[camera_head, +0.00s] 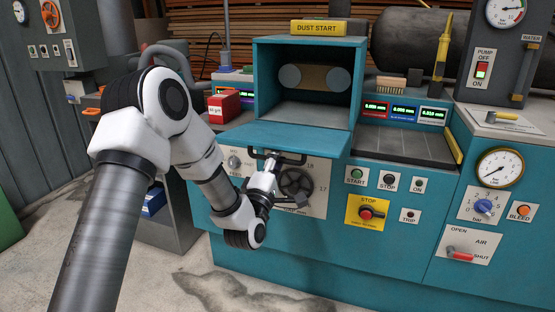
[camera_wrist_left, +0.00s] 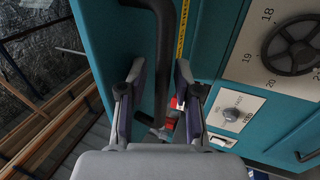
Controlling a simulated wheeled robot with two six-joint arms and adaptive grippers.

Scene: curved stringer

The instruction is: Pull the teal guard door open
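The teal guard door (camera_head: 285,136) is folded outward and down below the machine's opening, where two rollers and a belt (camera_head: 318,78) show. Its dark bar handle (camera_head: 290,156) is at the front edge; in the left wrist view the handle (camera_wrist_left: 163,55) is a thick black bar beside the teal door panel (camera_wrist_left: 104,35). My left gripper (camera_head: 272,160) is at the handle. In the left wrist view my left gripper (camera_wrist_left: 158,88) has its fingers apart, one on each side of the bar, with a gap visible on the left. My right gripper is not in view.
A black handwheel (camera_head: 296,183) on a numbered plate is just below the door. A red box (camera_head: 223,106) stands to the left. A yellow stop plate (camera_head: 367,211) and several buttons are to the right. A grey grille surface (camera_head: 405,142) lies right of the opening.

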